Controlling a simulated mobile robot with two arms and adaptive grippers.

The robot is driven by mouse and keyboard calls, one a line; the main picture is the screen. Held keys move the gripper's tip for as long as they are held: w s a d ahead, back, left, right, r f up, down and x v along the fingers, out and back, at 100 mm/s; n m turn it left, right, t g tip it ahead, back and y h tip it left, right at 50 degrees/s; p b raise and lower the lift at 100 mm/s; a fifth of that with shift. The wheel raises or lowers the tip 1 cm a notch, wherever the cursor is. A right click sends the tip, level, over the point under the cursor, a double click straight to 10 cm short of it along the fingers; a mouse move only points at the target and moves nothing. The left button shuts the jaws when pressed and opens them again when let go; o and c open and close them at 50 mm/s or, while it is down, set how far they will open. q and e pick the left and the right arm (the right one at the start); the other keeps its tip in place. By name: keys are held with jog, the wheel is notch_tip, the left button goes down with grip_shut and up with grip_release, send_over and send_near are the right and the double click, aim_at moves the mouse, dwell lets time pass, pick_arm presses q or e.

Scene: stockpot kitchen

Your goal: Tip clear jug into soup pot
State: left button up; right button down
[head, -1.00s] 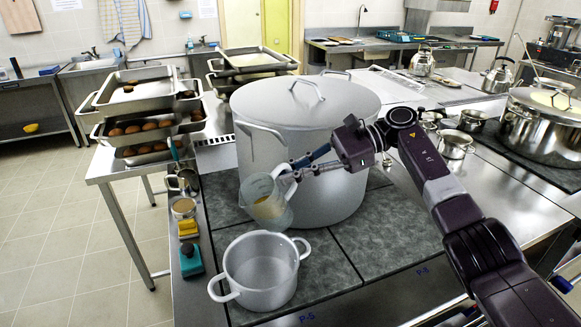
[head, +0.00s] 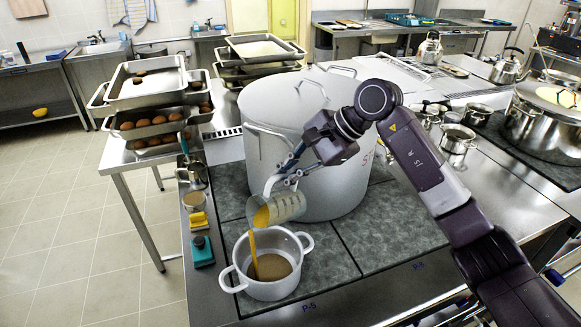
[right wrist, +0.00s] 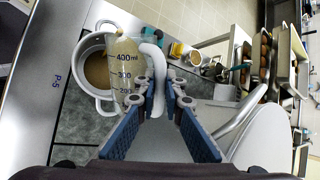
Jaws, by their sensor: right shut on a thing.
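My right gripper (head: 284,176) is shut on the handle of the clear jug (head: 289,207). The jug is tilted far over, its mouth toward the lower left, above the soup pot (head: 299,241). A stream of orange-brown liquid (head: 252,250) runs from its lip into the pot. The pot is light grey with two handles and stands on the dark tiles; brown liquid covers its bottom. In the right wrist view, the fingers (right wrist: 157,92) hold the white handle, and the jug (right wrist: 126,65) shows its millilitre marks over the pot (right wrist: 84,78). My left gripper is not in view.
A large lidded stockpot (head: 335,185) stands right behind the jug, close to my gripper. A cup (head: 193,201), a yellow sponge (head: 198,222) and a teal block (head: 203,254) line the left edge. Trays of brown food (head: 150,125) stand behind. Tiles right of the pot are clear.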

aim_at(268, 191)
jog(key=shift+s+a+f+t+h+b, duration=0.3)
jog(key=shift+s+a+b, duration=0.05)
jog(key=shift+b, duration=0.45)
jog(key=s+a+f+n+t+h+b, duration=0.1)
jog(key=s+a+h+b, duration=0.1)
jog(key=b, duration=0.1)
jog(key=shift+s+a+f+t+b, duration=0.1)
jog(key=shift+a+f+t+b, duration=0.1)
jog(key=shift+t+b, duration=0.2)
jog(key=shift+s+a+r+n+h, duration=0.25)
jog(key=shift+n+h, duration=0.05)
jog(key=shift+s+a+r+n+t+h+b, duration=0.2)
jog(key=shift+s+a+t+h+b, duration=0.2)
jog(key=shift+s+a+t+b, duration=0.15)
jog(key=shift+s+a+r+n+t+h+b, duration=0.1)
jog(key=shift+s+a+n+t+h+b, duration=0.1)
jog(key=shift+s+a+t+h+b, duration=0.35)
jog(key=shift+s+a+n+t+h+b, duration=0.4)
jog(key=shift+s+a+t+h+b, duration=0.6)
jog(key=shift+b, duration=0.9)
jog(key=shift+s+a+y, duration=0.15)
jog(key=shift+a+y, duration=0.05)
jog(key=shift+y, duration=0.05)
